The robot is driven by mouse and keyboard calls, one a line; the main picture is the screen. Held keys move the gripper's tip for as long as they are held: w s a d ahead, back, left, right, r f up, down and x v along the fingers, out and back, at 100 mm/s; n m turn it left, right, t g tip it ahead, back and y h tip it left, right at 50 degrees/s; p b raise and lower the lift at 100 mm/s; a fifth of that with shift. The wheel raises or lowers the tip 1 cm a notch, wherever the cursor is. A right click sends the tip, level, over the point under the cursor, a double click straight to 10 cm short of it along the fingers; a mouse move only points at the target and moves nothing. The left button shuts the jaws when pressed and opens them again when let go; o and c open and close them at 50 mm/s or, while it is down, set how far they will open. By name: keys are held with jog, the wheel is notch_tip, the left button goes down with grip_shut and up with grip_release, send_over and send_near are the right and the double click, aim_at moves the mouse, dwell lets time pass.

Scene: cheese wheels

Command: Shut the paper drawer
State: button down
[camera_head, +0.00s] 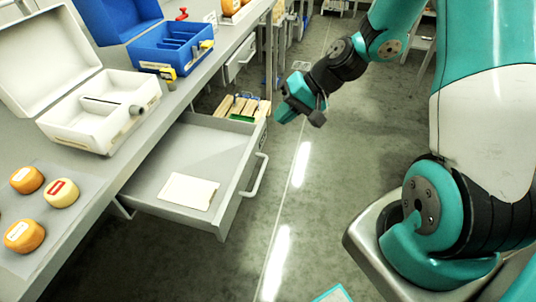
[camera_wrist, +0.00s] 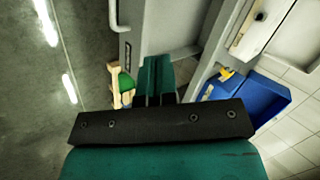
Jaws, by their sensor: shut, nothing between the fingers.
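The paper drawer (camera_head: 160,165) is pulled out from under the grey worktop, with a flat cream sheet of paper (camera_head: 188,191) lying inside. Its grey bar handle (camera_head: 258,180) is on the front panel, facing the aisle. My gripper (camera_head: 284,110) is over the aisle, beyond the drawer's far front corner and apart from the handle. In the wrist view my gripper's teal fingers (camera_wrist: 156,62) are together and empty. Part of the grey drawer (camera_wrist: 165,25) shows past them at the top of that view. The drawer's rear is hidden under the worktop.
On the worktop (camera_head: 190,90) stand an open white case (camera_head: 100,125), an open blue case (camera_head: 165,55) and several cheese wheels (camera_head: 24,236). A wooden crate (camera_head: 232,107) with a green item is beyond the drawer. The aisle floor (camera_head: 310,220) beside the drawer is clear.

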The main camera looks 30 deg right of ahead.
jog(key=d+f+m+t+b, duration=0.25)
jog(key=d+f+m, duration=0.25)
jog(key=d+f, duration=0.5)
jog(key=p, duration=0.2)
send_near(261, 147)
notch_tip(261, 147, down, 4)
jog(key=a, duration=0.1)
jog(key=shift+h, duration=0.3)
jog(key=shift+w+a+r+p, duration=0.1)
jog(key=shift+w+a+p, duration=0.25)
jog(key=shift+w+a, duration=1.15)
jog(key=shift+a, duration=0.1)
